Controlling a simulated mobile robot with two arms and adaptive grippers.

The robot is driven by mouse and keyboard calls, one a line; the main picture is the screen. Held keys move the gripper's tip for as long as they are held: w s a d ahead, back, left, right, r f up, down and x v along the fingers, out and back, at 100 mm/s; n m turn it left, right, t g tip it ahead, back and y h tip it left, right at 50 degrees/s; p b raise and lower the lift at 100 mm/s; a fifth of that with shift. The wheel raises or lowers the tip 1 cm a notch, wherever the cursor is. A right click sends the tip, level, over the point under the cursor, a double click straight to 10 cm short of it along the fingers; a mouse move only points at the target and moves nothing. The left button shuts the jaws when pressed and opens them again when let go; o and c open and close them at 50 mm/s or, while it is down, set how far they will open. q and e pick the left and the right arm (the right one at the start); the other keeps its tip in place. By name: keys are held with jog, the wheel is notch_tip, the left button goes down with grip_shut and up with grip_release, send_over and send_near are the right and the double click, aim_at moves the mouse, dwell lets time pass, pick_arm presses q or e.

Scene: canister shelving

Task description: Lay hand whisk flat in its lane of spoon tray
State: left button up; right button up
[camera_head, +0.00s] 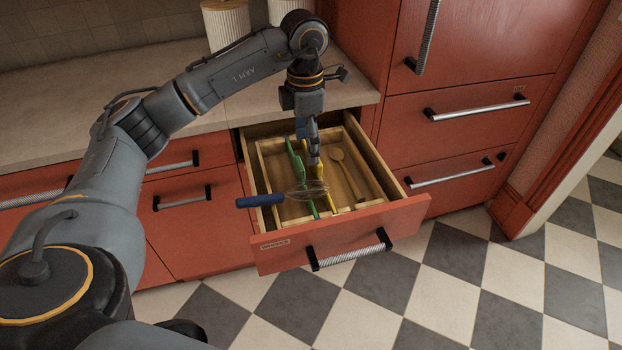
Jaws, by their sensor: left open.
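The hand whisk (256,200), with a blue handle and a thin wire head, lies crosswise at the front left of the open drawer. Its handle reaches over the drawer's left wall and its wires lie over the green and yellow utensils. The wooden spoon tray (373,178) sits inside the drawer. My left gripper (314,157) points down over the tray, behind the whisk's wire head and apart from the blue handle. It is open, with its fingers close to the yellow utensil; whether they touch it I cannot tell. My right gripper is out of view.
A green utensil (297,165), a yellow utensil (331,191) and a wooden spoon (348,174) lie lengthwise in the tray. The drawer front (340,235) stands out over the checkered floor. Canisters (226,25) stand on the counter behind; red cabinets rise at the right.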

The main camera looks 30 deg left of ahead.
pick_arm(q)
send_over(305, 184)
jog(key=f, duration=0.6)
jog(key=shift+s+f+p, duration=0.2)
jog(key=shift+s+p, duration=0.2)
notch_tip(305, 184, down, 3)
jog(key=shift+w+p, duration=0.15)
jog(key=shift+p, duration=0.3)
jog(key=f, duration=0.3)
jog(key=shift+w+f+p, duration=0.2)
jog(key=shift+p, duration=0.15)
jog(key=shift+f, duration=0.15)
jog(key=c, duration=1.2)
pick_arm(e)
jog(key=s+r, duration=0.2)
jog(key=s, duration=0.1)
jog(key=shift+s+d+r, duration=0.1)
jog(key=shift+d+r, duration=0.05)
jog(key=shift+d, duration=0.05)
